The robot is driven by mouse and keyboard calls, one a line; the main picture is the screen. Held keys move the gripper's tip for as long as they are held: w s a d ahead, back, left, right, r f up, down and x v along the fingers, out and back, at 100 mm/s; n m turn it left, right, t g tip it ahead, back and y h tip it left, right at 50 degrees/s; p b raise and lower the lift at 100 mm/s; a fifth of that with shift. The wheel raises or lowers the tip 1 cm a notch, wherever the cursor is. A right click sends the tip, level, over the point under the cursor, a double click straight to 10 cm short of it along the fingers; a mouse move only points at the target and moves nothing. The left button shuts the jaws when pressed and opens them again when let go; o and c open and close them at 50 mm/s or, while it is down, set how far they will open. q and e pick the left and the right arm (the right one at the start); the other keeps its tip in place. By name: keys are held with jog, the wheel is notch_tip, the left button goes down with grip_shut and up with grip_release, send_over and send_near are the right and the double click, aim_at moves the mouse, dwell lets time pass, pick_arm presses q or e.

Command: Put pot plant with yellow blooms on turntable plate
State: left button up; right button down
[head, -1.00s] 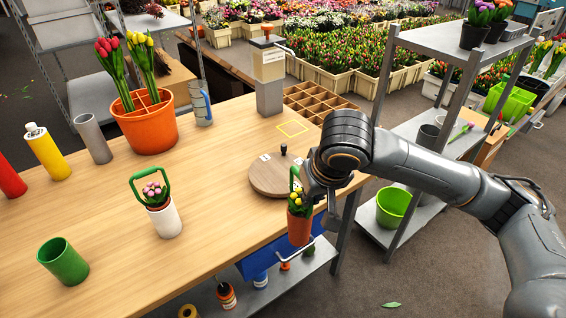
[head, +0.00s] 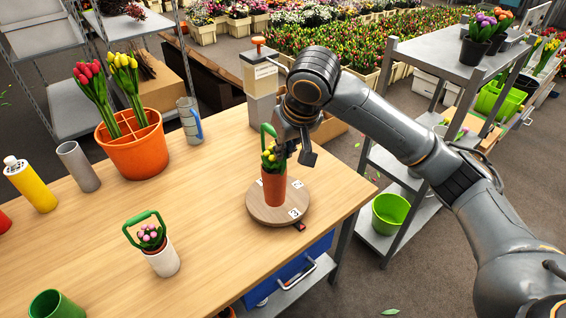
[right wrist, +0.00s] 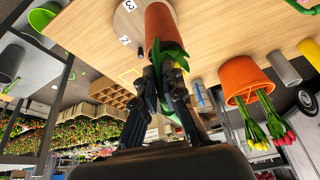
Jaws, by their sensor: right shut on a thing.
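The pot plant with yellow blooms (head: 273,186) is an orange-brown pot with green leaves and a green loop handle. It stands upright at the middle of the round wooden turntable plate (head: 254,208); I cannot tell whether its base touches the plate. My right gripper (head: 284,150) is shut on the plant's green upper part, above the pot rim. In the right wrist view the fingers (right wrist: 165,82) close around green parts just past the orange pot (right wrist: 160,28), and the numbered plate (right wrist: 122,22) shows beside it. My left gripper is not in view.
A white pot with pink blooms and a green handle (head: 161,258) stands at the front left. An orange bucket of tulips (head: 135,155), a blue-handled grey mug (head: 189,122), a grey cylinder (head: 80,168) and a green cup (head: 58,305) stand on the table. A grey post (head: 262,80) stands behind the plate.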

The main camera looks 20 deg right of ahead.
jog(key=w+d+f+p, duration=0.4)
jog(key=w+f, duration=0.6)
jog(key=f, duration=0.1)
jog(key=shift+w+f+p, duration=0.15)
jog(key=shift+f+p, duration=0.15)
jog(key=shift+p, duration=0.05)
jog(key=shift+f, duration=0.1)
jog(key=c, duration=1.6)
grip_release()
jog(key=shift+o, duration=0.7)
